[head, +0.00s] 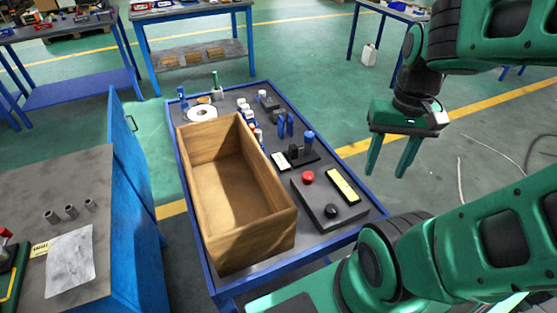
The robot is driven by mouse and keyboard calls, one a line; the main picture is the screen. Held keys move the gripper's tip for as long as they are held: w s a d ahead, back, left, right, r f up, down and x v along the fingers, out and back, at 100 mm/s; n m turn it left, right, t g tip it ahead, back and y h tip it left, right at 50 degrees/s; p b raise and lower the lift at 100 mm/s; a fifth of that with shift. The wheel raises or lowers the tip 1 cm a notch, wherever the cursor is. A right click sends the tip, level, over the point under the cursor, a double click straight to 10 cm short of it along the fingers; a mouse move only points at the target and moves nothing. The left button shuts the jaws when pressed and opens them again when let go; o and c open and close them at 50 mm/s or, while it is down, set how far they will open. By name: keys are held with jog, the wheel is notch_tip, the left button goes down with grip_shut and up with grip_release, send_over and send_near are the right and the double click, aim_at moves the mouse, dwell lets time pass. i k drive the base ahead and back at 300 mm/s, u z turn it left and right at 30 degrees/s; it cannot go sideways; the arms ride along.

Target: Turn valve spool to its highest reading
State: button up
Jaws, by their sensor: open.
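My gripper (388,172) hangs to the right of the blue-edged table, its two green fingers apart and empty, pointing down. It touches nothing. On the table's front right lies a dark flat block (312,212) with a red knob (307,177), a black knob (331,211) and a yellow-framed pale strip (343,185). Behind it is a small dark fixture (305,156) with a blue-topped upright cylinder (309,138) and a pale plate (280,160). I cannot tell which part is the valve spool, and no reading is legible.
An open, empty wooden crate (283,225) fills the table's left side. A white ring (201,113) and several small bottles stand behind it. A blue cabinet (134,215) is at the left. The floor right of the table is clear around my gripper.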

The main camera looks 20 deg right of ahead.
aim_at(309, 137)
jog(key=u, duration=0.05)
jog(key=k, duration=1.1)
jog(key=z, duration=0.8)
jog(key=i, duration=1.2)
jog(key=u, duration=0.35)
